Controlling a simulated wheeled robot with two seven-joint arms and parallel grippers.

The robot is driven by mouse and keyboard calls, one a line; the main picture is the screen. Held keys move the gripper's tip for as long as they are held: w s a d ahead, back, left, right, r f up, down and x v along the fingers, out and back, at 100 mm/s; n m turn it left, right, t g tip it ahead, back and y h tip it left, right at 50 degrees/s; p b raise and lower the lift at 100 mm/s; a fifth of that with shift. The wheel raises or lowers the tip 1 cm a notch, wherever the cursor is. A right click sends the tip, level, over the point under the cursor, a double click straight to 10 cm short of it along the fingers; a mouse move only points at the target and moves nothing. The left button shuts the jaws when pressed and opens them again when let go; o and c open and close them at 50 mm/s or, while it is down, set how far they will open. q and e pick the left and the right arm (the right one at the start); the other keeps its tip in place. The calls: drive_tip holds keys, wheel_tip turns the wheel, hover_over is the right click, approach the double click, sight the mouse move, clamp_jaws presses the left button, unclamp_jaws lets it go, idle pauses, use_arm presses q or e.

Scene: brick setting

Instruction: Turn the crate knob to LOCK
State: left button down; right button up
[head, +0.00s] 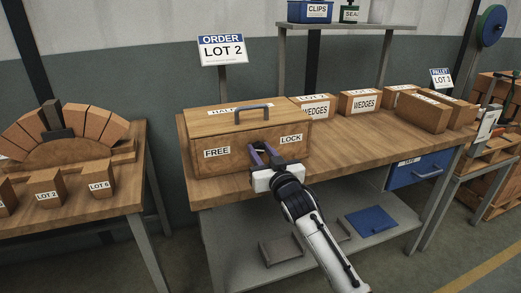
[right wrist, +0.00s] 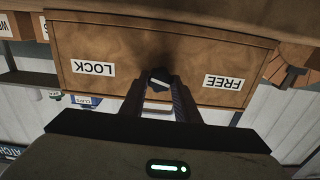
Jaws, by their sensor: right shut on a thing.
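The wooden crate (head: 203,135) stands on the workbench, lid down, with a FREE label (head: 217,153) at the left of its front and a LOCK label (head: 291,139) at the right. The right wrist view shows the crate front (right wrist: 120,50) upside down, so LOCK (right wrist: 94,68) is left and FREE (right wrist: 223,82) right. The dark knob (right wrist: 160,78) sits between the labels, with a pale mark on it. My right gripper (head: 264,149) is shut on the knob, a finger on each side. The mark's exact direction is hard to tell. My left gripper is out of view.
WEDGES boxes (head: 359,102) stand right of the crate on the workbench (head: 345,145). A shelf rack (head: 345,25) rises behind. Another table (head: 125,196) with blocks is at left. The benchtop before the boxes is clear.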

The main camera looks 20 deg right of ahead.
drive_tip(key=m+p, duration=0.1)
drive_tip(key=m, duration=0.1)
drive_tip(key=shift+m, duration=0.4)
drive_tip(key=m+p, duration=0.1)
drive_tip(key=m, duration=0.1)
drive_tip(key=shift+m, duration=0.4)
drive_tip(key=shift+m+p, duration=0.3)
drive_tip(key=shift+m, duration=0.1)
drive_tip(key=m+p, duration=0.1)
drive_tip(key=m, duration=0.2)
drive_tip(key=shift+m, duration=0.3)
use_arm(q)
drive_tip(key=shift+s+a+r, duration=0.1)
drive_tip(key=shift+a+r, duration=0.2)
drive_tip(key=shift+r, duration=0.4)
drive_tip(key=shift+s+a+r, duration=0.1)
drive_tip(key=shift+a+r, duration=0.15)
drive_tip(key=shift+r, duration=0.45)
use_arm(e)
drive_tip(key=shift+f+m, duration=0.15)
drive_tip(key=shift+m, duration=1.75)
drive_tip(key=o, duration=1.1)
drive_tip(key=shift+c, duration=0.2)
